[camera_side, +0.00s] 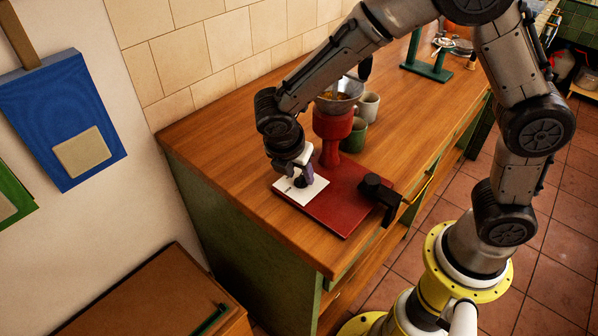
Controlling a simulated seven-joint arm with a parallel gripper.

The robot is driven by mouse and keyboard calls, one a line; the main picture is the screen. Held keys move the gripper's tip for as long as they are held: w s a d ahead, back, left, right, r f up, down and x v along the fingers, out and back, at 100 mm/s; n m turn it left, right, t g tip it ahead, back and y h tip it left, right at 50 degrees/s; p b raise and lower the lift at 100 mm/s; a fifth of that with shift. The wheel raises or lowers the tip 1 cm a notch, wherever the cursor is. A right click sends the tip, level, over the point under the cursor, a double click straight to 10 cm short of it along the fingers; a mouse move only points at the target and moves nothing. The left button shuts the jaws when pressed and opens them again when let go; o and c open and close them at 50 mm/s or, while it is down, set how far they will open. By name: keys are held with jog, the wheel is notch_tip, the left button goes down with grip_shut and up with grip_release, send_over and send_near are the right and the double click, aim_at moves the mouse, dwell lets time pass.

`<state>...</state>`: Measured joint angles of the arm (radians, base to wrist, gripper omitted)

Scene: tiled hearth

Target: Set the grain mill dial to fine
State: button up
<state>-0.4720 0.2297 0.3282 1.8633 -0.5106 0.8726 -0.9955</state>
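The grain mill (331,130) has a red body with a metal hopper and stands on a red base board (342,208) on the wooden counter. A white plate (311,192) with small dark marks lies at the left corner of the board. My gripper (303,179) points down over this plate, with its fingertips at or just above a small dark purple piece that seems to be the dial. The gripper and wrist cover most of the dial. The dial's setting, and whether the fingers are closed on it, cannot be made out.
A black crank-like part (378,192) sits at the board's right edge. A green mug (353,137) and a pale mug (369,105) stand behind the mill. A green stand (428,70) is farther back. The counter (225,165) left of the board is clear.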

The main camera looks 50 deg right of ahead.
jog(key=v, duration=1.3)
jog(key=shift+a+r, duration=0.2)
jog(key=shift+r, duration=0.15)
jog(key=s+d+r+m+t+y, duration=0.1)
jog(key=s+d+m+t+y, duration=0.1)
jog(key=s+d+m, duration=0.5)
jog(key=s+d+r+m+t+y, duration=0.1)
jog(key=s+d+m+t+y, duration=0.1)
jog(key=s+d+m, duration=0.5)
jog(key=s+m, duration=0.4)
jog(key=m, duration=0.3)
jog(key=shift+r, duration=0.25)
